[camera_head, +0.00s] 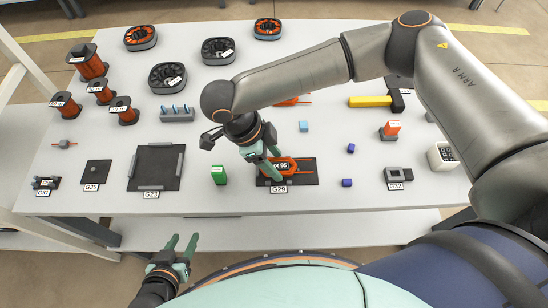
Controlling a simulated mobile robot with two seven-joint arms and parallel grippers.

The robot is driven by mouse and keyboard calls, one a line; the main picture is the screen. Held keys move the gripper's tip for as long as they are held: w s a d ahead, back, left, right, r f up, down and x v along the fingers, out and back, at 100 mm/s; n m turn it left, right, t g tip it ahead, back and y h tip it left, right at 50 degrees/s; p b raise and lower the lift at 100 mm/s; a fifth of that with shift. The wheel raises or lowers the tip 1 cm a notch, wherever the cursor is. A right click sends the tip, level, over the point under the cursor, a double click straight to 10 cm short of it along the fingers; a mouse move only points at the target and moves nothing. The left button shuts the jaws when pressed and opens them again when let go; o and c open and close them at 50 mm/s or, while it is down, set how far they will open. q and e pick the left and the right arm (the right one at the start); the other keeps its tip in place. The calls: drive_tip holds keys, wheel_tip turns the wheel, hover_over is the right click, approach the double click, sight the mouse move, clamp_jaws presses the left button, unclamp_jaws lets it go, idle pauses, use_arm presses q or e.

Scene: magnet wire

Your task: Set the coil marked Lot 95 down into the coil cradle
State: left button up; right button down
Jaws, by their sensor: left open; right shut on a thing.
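The orange coil (286,164), with a label of which "95" can be read, is at a dark plate labelled G29 (305,178), which looks like the coil cradle. My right gripper (271,170) is shut on the coil's left part, reaching down from above. Its fingers hide part of the coil. I cannot tell whether the coil rests on the plate or hangs just above it. My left gripper (182,246) is open and empty, off the table's front edge.
A dark plate with grey bars, labelled G23 (155,166), lies further left. Small blue cubes (347,183) and a G32 fixture (393,174) are to the right. Spools (124,110) and dark rings (167,77) stand behind.

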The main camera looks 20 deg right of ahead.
drive_tip(key=shift+f+b, duration=0.65)
drive_tip(key=shift+f, duration=0.1)
drive_tip(key=shift+c, duration=0.3)
unclamp_jaws()
drive_tip(key=shift+p+v, duration=0.8)
drive_tip(key=shift+v, duration=0.5)
drive_tip(key=shift+p+v, duration=0.5)
drive_tip(key=shift+v, duration=0.7)
